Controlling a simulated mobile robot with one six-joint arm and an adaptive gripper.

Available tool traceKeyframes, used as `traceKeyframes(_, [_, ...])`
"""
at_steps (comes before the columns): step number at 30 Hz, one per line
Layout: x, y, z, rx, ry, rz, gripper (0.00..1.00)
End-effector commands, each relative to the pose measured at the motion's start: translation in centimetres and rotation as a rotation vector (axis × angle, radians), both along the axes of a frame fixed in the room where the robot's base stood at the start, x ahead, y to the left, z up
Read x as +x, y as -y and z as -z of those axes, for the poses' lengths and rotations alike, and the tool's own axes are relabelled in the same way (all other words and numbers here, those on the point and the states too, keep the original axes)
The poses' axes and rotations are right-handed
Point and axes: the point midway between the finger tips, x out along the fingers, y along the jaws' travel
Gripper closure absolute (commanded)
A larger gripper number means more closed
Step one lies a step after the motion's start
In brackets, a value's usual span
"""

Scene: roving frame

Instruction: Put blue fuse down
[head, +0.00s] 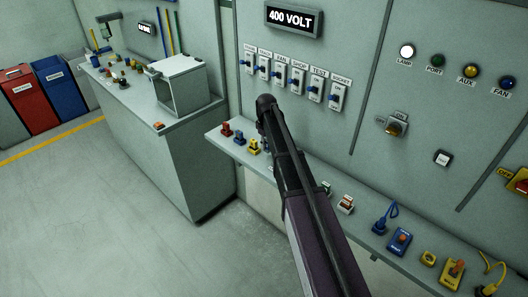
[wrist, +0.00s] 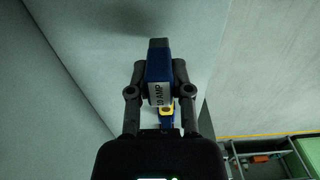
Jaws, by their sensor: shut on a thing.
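The blue fuse (wrist: 158,68), with a white label reading "10 AMP" and a dark end, is between the two black fingers of my gripper (wrist: 158,80) in the wrist view. My gripper is shut on it. In the head view my gripper (head: 267,103) is at the end of my arm, in front of the wall panel and above the narrow shelf (head: 300,172). The held fuse is hidden there. A small yellow and blue thing (wrist: 167,112) shows just behind the fuse in the wrist view; I cannot tell what it is.
On the shelf stand a red piece (head: 226,130), a blue piece (head: 239,138) and a yellow piece (head: 253,147). Blue (head: 399,240) and yellow (head: 452,272) devices with cables are at its right. Labelled switches (head: 296,75) line the panel. A bench (head: 165,125) stands left.

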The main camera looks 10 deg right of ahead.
Motion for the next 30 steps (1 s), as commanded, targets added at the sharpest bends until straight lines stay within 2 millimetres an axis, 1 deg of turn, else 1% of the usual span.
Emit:
traceKeyframes(12, [0.0, 0.0, 3.1, 0.000, 0.000, 0.000, 1.00])
traceKeyframes(15, [0.0, 0.0, 3.6, 0.000, 0.000, 0.000, 1.00])
traceKeyframes(30, [0.0, 0.0, 3.9, 0.000, 0.000, 0.000, 1.00])
